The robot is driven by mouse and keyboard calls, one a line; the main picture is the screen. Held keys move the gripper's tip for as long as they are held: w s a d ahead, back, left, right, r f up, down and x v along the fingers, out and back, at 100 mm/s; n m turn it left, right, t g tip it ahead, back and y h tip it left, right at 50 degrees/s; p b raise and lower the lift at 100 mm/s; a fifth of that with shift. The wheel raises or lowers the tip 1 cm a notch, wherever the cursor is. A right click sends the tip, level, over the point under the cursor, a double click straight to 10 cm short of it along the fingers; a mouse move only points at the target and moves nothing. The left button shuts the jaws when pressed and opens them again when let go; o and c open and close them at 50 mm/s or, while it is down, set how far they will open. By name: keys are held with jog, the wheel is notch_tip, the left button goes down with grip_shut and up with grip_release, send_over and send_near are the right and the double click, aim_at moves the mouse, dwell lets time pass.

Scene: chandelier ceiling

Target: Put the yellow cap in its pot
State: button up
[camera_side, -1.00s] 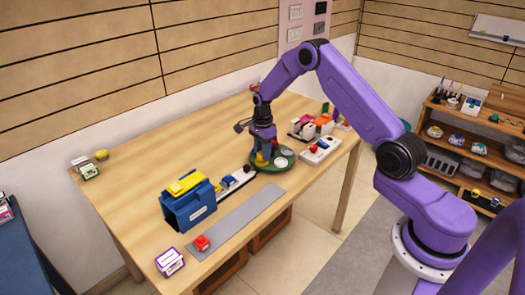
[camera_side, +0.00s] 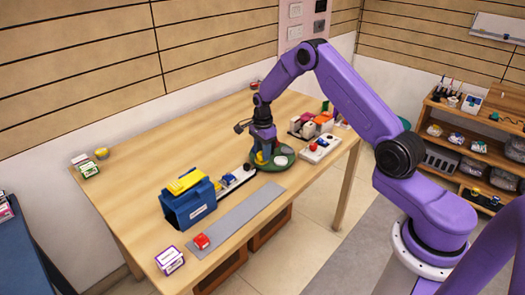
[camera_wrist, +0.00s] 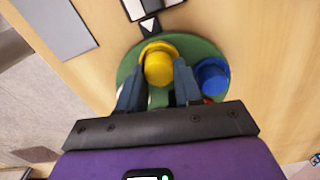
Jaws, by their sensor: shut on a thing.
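The yellow cap (camera_wrist: 158,68) is between the two fingers of my gripper (camera_wrist: 158,82), which is shut on it. In the side view the yellow cap (camera_side: 261,157) shows low under my gripper (camera_side: 262,146), over the left part of a round green board (camera_side: 270,168). A wider yellow rim shows around the cap's far side in the wrist view; I cannot tell whether this is the cap's own brim or its pot. A blue round piece (camera_wrist: 211,77) with a similar rim stands on the green board (camera_wrist: 125,68), right of the right finger.
A pale round piece (camera_side: 281,160) sits on the board's right side. A white block with a red knob (camera_side: 314,149) stands to the right. A blue box with a yellow top (camera_side: 188,205) and a grey strip (camera_side: 235,222) lie nearer the front. The table's back left is mostly clear.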

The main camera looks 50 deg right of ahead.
jog(key=shift+f, duration=0.1)
jog(key=o, duration=1.5)
jog(key=shift+r, duration=3.8)
